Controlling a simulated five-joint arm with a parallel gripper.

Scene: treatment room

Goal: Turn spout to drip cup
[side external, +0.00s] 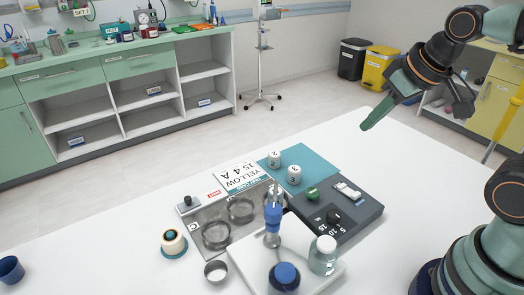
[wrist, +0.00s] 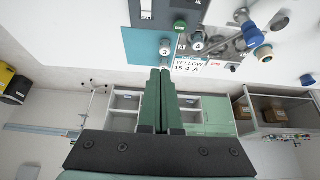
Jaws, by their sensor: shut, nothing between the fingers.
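A blue and metal upright fitting (side external: 273,222), apparently the spout, stands at the edge of a white base on the table; its blue part also shows in the wrist view (wrist: 254,37). I cannot tell exactly which way its outlet points. A small open metal cup (side external: 216,271), possibly the drip cup, stands left of the white base in the side view. My gripper (side external: 364,128) is shut and empty, up above the table's far right part, well apart from the spout. In the wrist view its green fingers (wrist: 160,72) lie together.
Around the spout are a clear jar (side external: 323,254), a blue knob (side external: 284,277), a grey tray with round rings (side external: 191,221), a dark switch box (side external: 363,213) and a teal mat (side external: 317,167) with numbered white cylinders. The table's far right is bare.

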